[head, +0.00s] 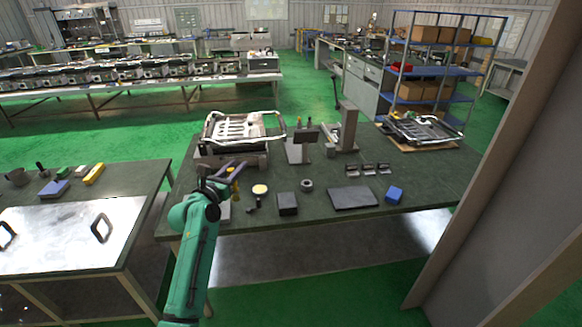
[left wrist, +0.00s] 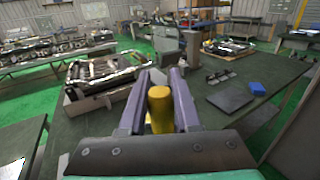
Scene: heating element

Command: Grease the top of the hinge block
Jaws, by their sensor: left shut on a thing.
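My left gripper (head: 232,176) is over the near left part of the green table. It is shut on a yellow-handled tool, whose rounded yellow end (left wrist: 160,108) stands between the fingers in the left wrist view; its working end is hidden. A small round tin (head: 260,189) with a cream top, perhaps grease, stands just right of the gripper. A dark square block (head: 287,204) sits right of the tin; I cannot tell whether it is the hinge block. A metal frame with heating bars (head: 238,128) rests on a fixture behind the gripper. My right gripper is out of view.
An upright grey press (head: 347,130) stands at the back. The table's front edge is mostly clear.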

